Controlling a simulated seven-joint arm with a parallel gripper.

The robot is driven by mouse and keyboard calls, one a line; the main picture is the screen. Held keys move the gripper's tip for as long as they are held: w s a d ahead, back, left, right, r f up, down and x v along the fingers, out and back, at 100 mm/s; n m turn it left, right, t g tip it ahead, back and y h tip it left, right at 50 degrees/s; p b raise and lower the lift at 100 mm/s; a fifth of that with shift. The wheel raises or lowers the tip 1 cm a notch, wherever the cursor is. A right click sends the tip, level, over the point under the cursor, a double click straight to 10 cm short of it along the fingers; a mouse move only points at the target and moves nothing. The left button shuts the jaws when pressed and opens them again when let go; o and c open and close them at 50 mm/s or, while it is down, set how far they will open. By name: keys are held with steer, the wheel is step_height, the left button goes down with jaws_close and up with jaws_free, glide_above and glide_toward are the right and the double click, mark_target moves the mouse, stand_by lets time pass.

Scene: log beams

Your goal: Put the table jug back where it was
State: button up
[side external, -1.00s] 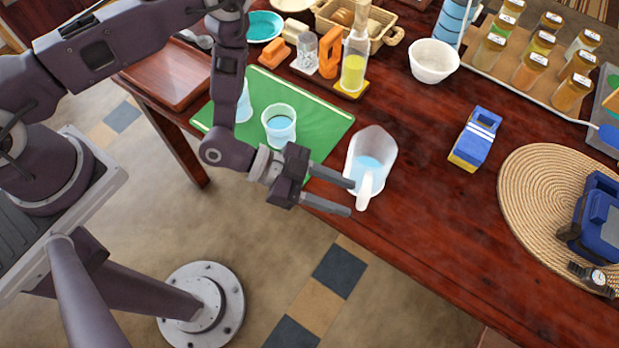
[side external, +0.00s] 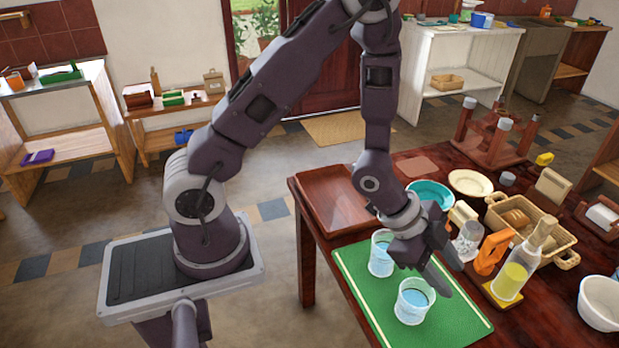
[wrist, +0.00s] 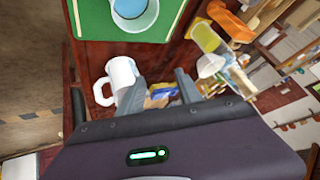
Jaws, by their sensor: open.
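The table jug (wrist: 121,80) is white with a handle on its left in the wrist view. It stands on the dark wooden table, beyond and beside my left-hand finger. It is not visible in the side view. My gripper (wrist: 160,86) is open, with nothing held between its fingers. In the side view my gripper (side external: 454,280) is over the green mat (side external: 365,293), its fingers pointing down to the right. Part of the jug is hidden behind the finger in the wrist view.
Two glasses of blue water, a rear one (side external: 381,254) and a front one (side external: 413,301), stand on the mat close to my gripper. An oil bottle (side external: 516,275), an orange object (side external: 491,252), a basket (side external: 545,230) and a white bowl (side external: 600,303) stand to the right.

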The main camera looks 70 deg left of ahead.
steer(key=s+a+r+n+y, duration=0.35)
steer(key=a+r, duration=0.25)
steer(key=r, duration=0.2)
steer(key=s+a+r+n+y, duration=0.2)
steer(key=s+a+r+n, duration=0.15)
steer(key=a+r, duration=0.4)
steer(key=s+d+r+n, duration=0.1)
steer(key=s+r+n, duration=0.1)
steer(key=s, duration=0.5)
steer(key=s+d+r+n, duration=0.1)
steer(key=s+r+n, duration=0.2)
steer(key=s, duration=0.5)
steer(key=shift+s+r+g, duration=0.2)
steer(key=shift+r+g, duration=0.2)
steer(key=shift+r, duration=0.25)
